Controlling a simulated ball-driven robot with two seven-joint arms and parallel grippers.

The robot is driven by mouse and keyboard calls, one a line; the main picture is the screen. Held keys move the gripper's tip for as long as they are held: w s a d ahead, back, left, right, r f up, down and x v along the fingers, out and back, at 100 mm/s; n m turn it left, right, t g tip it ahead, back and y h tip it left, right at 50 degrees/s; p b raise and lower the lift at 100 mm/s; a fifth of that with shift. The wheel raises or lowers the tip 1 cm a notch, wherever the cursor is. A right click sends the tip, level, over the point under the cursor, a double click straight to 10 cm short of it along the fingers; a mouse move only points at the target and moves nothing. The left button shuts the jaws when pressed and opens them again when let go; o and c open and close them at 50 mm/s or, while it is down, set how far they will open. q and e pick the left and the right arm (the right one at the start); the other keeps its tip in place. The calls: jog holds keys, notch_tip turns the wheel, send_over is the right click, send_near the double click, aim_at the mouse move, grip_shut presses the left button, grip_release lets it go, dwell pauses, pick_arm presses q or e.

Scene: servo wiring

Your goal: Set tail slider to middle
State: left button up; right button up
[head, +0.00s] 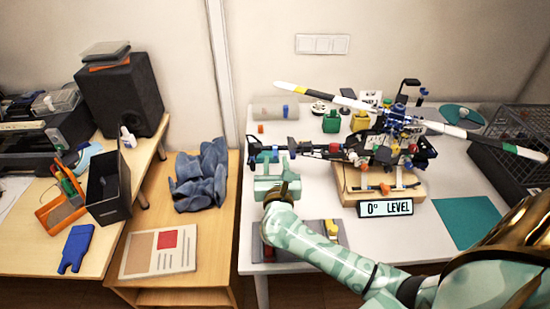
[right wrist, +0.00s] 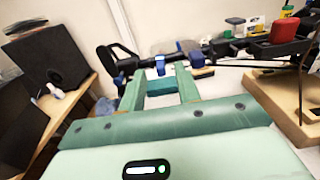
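A model helicopter (head: 398,120) stands on a wooden base (head: 350,190) on the white table. Its dark tail boom (head: 312,150) reaches left towards my right gripper. My right gripper (head: 272,160), pale green, is at the tail end. In the right wrist view its two fingers (right wrist: 160,88) stand apart, with a teal piece (right wrist: 160,87) showing between or just beyond them. A small blue knob (right wrist: 160,66) on the dark tail bar shows past the fingertips. I cannot tell which part is the slider or where it sits. My left gripper is not in view.
A "0° LEVEL" sign (head: 386,208) stands in front of the base. A grey tray (head: 330,232) lies near the table's front edge, partly behind my right arm. A wire crate (head: 520,145) and teal mat (head: 468,222) are at right. A black speaker (head: 120,92) stands at left.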

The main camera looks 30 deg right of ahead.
aim_at(275, 152)
jog(key=shift+x, duration=1.45)
grip_shut()
jog(key=shift+s+d, duration=0.25)
jog(key=shift+d, duration=0.05)
grip_release()
jog(key=shift+w+a, duration=0.1)
jog(key=shift+a, duration=0.05)
